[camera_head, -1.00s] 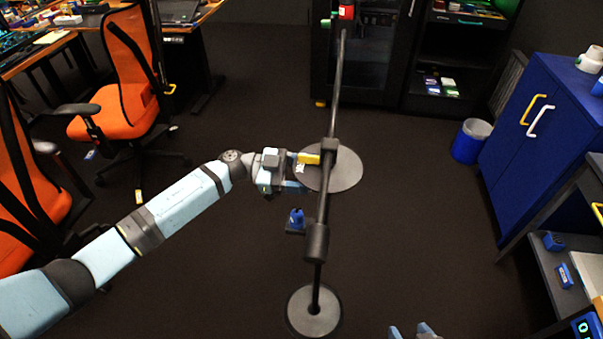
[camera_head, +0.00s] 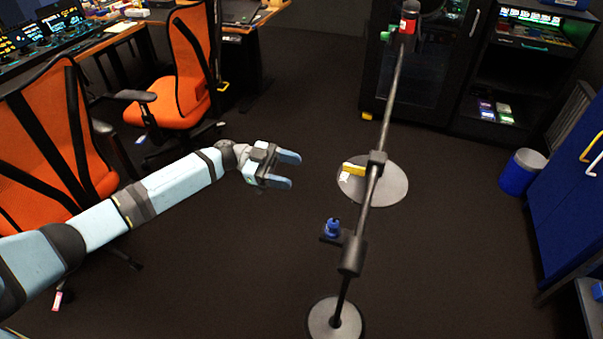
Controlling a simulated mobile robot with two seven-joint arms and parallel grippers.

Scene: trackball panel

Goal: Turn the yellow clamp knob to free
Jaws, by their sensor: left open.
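The yellow clamp knob (camera_head: 354,169) is a short yellow bar on the left side of a black clamp block (camera_head: 377,158) on a dark pole. A small white tag (camera_head: 345,178) shows at its left end. My left gripper (camera_head: 289,170) is to the left of the knob, with a clear gap between them. Its two light blue fingers are apart and empty, pointing right. My right gripper is not in view.
The pole stand has round grey bases (camera_head: 335,318). A blue knob (camera_head: 332,228) sits on a lower bracket. Orange chairs (camera_head: 185,75) stand at the left, a blue bin (camera_head: 522,172) and blue cabinet (camera_head: 570,190) at the right. Dark floor is open around the stand.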

